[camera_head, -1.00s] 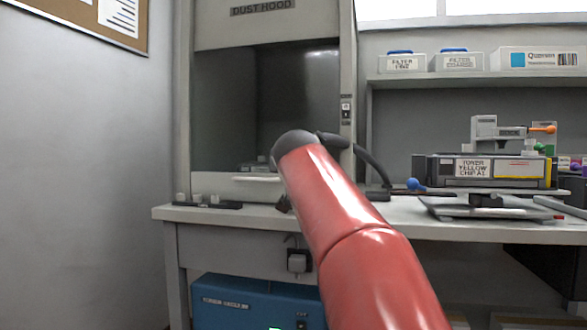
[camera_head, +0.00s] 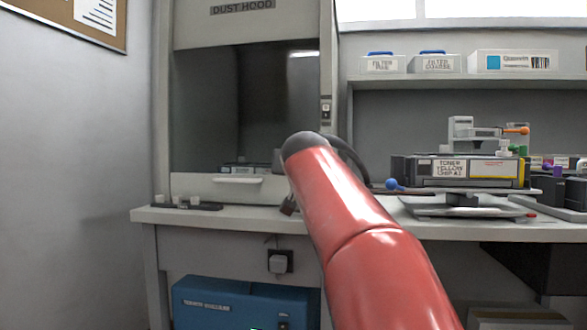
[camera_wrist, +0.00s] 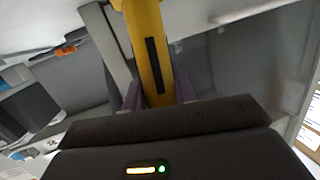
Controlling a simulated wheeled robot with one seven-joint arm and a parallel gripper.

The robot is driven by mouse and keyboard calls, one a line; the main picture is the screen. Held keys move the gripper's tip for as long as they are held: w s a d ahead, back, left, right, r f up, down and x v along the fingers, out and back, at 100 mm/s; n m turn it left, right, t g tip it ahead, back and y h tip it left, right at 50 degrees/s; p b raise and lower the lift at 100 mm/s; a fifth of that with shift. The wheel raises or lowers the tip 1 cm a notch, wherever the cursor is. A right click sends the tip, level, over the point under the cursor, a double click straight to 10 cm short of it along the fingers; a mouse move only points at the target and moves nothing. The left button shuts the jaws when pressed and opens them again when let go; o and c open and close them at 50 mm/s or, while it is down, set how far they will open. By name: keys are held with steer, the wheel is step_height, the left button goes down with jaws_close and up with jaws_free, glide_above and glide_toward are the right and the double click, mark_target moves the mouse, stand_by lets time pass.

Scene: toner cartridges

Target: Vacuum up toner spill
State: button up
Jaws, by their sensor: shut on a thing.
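In the wrist view my gripper (camera_wrist: 160,98) is shut on a yellow handle (camera_wrist: 147,25) with a dark slot along it. The handle runs up out of the picture, so its far end is hidden. In the head view my red arm reaches forward and hides most of the gripper. A small dark reddish tip (camera_head: 289,206) shows beside the arm, above the bench front. A dark hose (camera_head: 352,158) curves behind the arm. A blue box (camera_head: 215,296), labelled as a toner vacuum, stands under the bench. I cannot make out any spilled toner.
The dust hood (camera_head: 245,25) stands at the back left, with a pale front lip (camera_head: 235,187) and cartridges inside. A yellow toner cartridge (camera_head: 492,170) sits on a stand at right. Filter boxes (camera_head: 436,63) line the shelf. The bench's left front (camera_head: 215,218) is mostly clear.

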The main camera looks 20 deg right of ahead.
steer(key=shift+s+d+p, duration=0.2)
steer(key=shift+s+d, duration=0.2)
steer(key=shift+d, duration=0.25)
steer(key=shift+s+d+p, duration=0.15)
steer(key=shift+s+d, duration=0.25)
steer(key=shift+d, duration=0.25)
steer(key=shift+r, duration=0.1)
step_height(320, 180, up, 7)
steer(key=p, duration=0.6)
steer(key=shift+s+a, duration=0.1)
